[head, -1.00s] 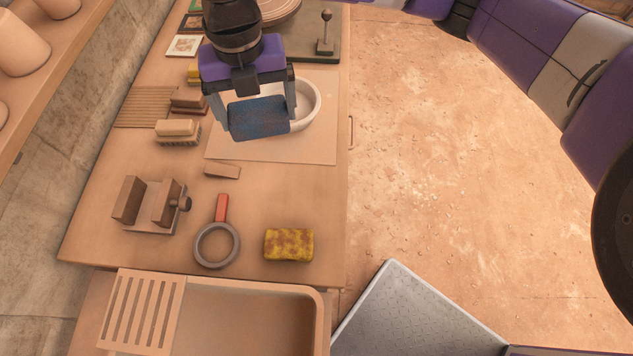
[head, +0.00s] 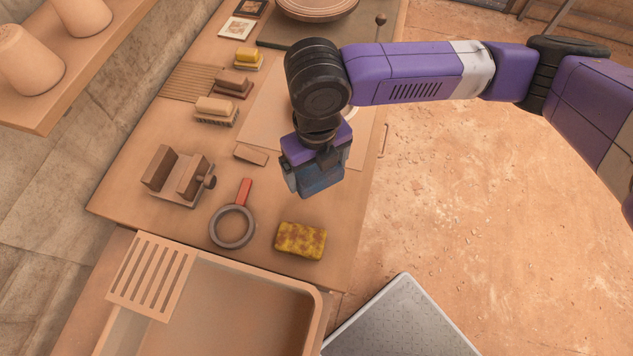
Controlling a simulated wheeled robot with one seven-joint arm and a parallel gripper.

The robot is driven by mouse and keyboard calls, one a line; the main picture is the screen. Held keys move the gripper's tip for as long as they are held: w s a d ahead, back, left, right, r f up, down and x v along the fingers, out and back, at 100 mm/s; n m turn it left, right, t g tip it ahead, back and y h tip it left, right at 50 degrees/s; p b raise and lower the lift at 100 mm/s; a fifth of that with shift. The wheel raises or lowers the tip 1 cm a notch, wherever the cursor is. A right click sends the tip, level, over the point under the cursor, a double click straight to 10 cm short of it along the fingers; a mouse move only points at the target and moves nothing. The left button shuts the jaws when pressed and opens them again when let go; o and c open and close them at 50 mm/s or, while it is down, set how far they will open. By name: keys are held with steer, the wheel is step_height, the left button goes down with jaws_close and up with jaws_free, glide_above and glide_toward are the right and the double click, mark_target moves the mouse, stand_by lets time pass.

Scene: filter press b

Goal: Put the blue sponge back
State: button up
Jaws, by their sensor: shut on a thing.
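The blue sponge (head: 321,184) is between the fingers of my gripper (head: 317,178), which is shut on it. The gripper holds it above the right part of the workbench, just beyond the yellow sponge in the picture. The sponge is partly hidden by the gripper and wrist. A yellow sponge (head: 300,240) with brown blotches lies on the bench near its front right edge, below and apart from my gripper.
A sink (head: 245,290) with a slatted rack (head: 150,277) is at the front. A magnifying glass (head: 232,227), a vise (head: 178,176), a wooden wedge (head: 250,154) and several brushes (head: 216,110) stand on the bench. A slatted board (head: 198,82) lies behind.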

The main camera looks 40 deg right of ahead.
mark_target(317, 169)
steer(key=shift+f+p, duration=0.35)
steer(key=shift+f, duration=3.55)
steer(key=shift+f, duration=0.15)
steer(key=o, duration=0.9)
step_height(317, 169, up, 12)
steer(key=shift+r+b, duration=0.2)
steer(key=shift+b, duration=0.4)
